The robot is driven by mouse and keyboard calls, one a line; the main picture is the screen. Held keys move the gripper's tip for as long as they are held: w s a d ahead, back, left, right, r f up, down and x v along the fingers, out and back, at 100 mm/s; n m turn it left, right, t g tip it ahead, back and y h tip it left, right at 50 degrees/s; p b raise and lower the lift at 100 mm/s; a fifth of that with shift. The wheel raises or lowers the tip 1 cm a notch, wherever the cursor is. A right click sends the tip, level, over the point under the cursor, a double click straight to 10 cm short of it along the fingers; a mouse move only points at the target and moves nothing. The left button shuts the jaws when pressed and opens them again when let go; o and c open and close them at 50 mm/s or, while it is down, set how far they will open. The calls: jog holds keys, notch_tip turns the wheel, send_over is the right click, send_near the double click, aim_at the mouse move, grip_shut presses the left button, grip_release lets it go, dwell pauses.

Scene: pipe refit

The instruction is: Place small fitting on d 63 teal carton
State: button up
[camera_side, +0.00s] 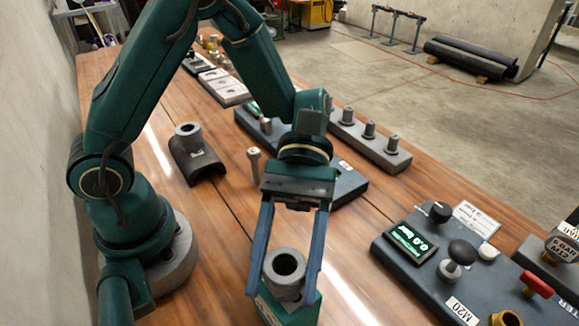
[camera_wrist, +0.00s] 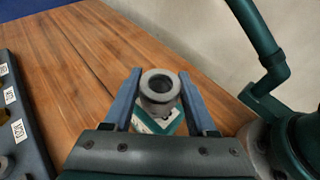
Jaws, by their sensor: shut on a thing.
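A small grey fitting (camera_side: 287,284), a short round collar with an open bore, stands upright between the blue fingers of my gripper (camera_side: 286,272). The fingers are shut on its sides. In the wrist view the fitting (camera_wrist: 160,101) sits between the fingertips of my gripper (camera_wrist: 160,88), bore facing the camera. The teal carton (camera_side: 300,314) is directly below the fitting, partly hidden by it and cut by the bottom edge of the side view. It also shows below the fitting in the wrist view (camera_wrist: 179,124), with a pale label. I cannot tell whether the fitting touches the carton.
A larger grey fitting on a dark curved saddle (camera_side: 196,163) stands left of my gripper. A grey block with several pegs (camera_side: 375,149) and a control panel with knobs (camera_side: 430,262) are to the right.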

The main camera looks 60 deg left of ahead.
jog(key=o, duration=1.4)
jog(key=v, duration=1.1)
jog(key=s+a+m+t+y, duration=0.1)
jog(key=a+m+t+y, duration=0.2)
jog(key=t, duration=0.2)
jog(key=s+a+m+t+y, duration=0.1)
jog(key=a+m+t+y, duration=0.2)
jog(key=t, duration=0.2)
jog(key=s+a+m+t+y, duration=0.2)
jog(key=a+m+t+y, duration=0.1)
jog(key=t, duration=0.2)
jog(key=shift+a, duration=0.1)
